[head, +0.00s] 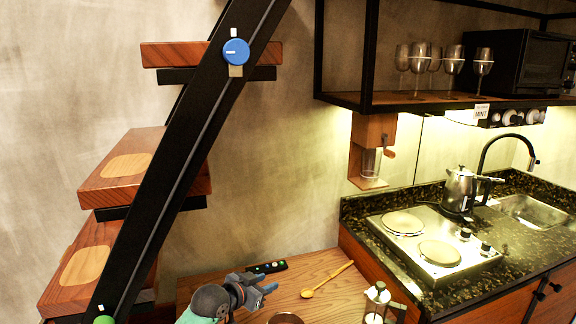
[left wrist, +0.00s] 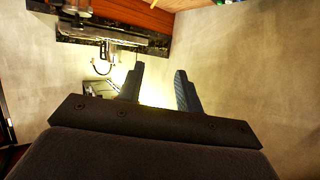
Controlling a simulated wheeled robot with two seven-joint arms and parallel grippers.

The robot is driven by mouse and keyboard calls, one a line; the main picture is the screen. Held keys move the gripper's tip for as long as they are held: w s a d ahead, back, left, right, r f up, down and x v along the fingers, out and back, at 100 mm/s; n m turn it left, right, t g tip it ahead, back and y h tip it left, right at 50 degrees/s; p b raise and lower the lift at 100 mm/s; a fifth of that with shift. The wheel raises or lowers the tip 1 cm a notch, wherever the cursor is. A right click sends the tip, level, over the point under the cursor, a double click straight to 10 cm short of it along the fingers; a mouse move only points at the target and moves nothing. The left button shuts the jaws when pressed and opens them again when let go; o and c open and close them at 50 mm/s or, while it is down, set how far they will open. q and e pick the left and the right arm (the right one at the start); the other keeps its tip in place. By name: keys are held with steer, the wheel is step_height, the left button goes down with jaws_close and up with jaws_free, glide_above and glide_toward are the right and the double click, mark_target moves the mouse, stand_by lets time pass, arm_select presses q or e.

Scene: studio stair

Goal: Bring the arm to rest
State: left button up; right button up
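My left gripper (head: 268,283) is low in the middle of the head view, above the wooden table top (head: 330,272). Its blue fingers point right. In the left wrist view the two dark fingers of this gripper (left wrist: 160,78) stand apart with nothing between them, so it is open and empty. Most of my left arm is below the frame; a grey and teal part shows. My right gripper is in neither view.
A wooden spoon (head: 327,281), a small dark strip with colored buttons (head: 267,267) and a metal-and-glass press (head: 376,302) are on the table. The black stair beam (head: 180,150) rises on the left. A counter with a cooktop (head: 425,235) and kettle (head: 459,190) is at right.

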arm_select(q)
steer(key=s+a+f+n+g+y, duration=0.1)
steer(key=s+a+f+n+y, duration=0.15)
steer(key=s+f, duration=0.55)
steer(key=s+a+f+n+g+y, duration=0.1)
steer(key=s+a+f+g+y, duration=0.15)
steer(key=s+f, duration=0.55)
steer(key=s+a+f+n+g+y, duration=0.15)
steer(key=s+a, duration=0.35)
steer(key=s, duration=0.7)
steer(key=s+a+f+n+g+y, duration=0.15)
steer(key=s+a, duration=0.35)
steer(key=s, duration=0.8)
steer(key=s+d+f+g, duration=0.1)
steer(key=s+f, duration=0.1)
steer(key=f, duration=1.8)
steer(key=s+d+f+g, duration=0.2)
steer(key=s+f, duration=0.1)
steer(key=f, duration=1.8)
steer(key=shift+d, duration=0.3)
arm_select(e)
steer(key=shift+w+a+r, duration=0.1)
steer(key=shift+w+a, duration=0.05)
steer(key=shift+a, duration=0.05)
